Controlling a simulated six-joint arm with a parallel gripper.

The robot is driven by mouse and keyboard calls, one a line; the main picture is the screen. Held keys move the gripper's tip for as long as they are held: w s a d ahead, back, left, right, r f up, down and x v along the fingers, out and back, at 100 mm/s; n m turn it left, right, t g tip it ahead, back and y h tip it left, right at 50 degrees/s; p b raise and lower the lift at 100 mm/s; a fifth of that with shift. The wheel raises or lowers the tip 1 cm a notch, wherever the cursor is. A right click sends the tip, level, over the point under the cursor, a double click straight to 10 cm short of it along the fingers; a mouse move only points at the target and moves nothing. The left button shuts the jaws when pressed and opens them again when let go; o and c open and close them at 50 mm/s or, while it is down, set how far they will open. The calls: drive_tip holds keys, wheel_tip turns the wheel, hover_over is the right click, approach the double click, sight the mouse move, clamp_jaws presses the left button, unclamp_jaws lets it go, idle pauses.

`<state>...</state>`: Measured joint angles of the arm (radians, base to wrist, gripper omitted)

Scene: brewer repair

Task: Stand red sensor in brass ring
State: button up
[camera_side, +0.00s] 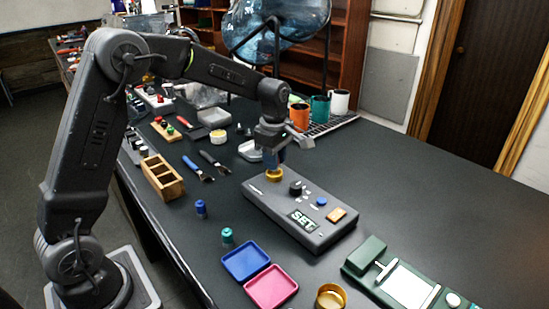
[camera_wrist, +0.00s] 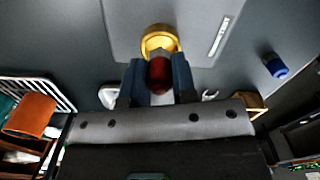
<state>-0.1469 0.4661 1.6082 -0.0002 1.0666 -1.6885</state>
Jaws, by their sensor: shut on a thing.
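The red sensor (camera_wrist: 160,74) shows in the wrist view between the two blue fingers of my gripper (camera_wrist: 158,85), which is shut on it. In the side view my gripper (camera_side: 276,158) points down right over the brass ring (camera_side: 274,174), and the sensor is hidden by the fingers there. The brass ring sits at the far left end of the grey device (camera_side: 308,221). In the wrist view the ring (camera_wrist: 157,36) shows just beyond the sensor's end and is partly covered by it. I cannot tell whether the sensor is inside the ring.
A blue tray (camera_side: 246,260), a pink tray (camera_side: 271,288) and another brass ring (camera_side: 331,297) lie in front.

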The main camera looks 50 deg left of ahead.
drive_tip(key=shift+f, duration=0.3)
idle(0.4)
drive_tip(key=shift+f, duration=0.35)
drive_tip(key=shift+f, duration=0.45)
idle(0.9)
drive_tip(key=o, duration=1)
drive_tip(key=shift+o, duration=0.4)
drive_tip(key=o, duration=0.3)
drive_tip(key=shift+r, duration=4.15)
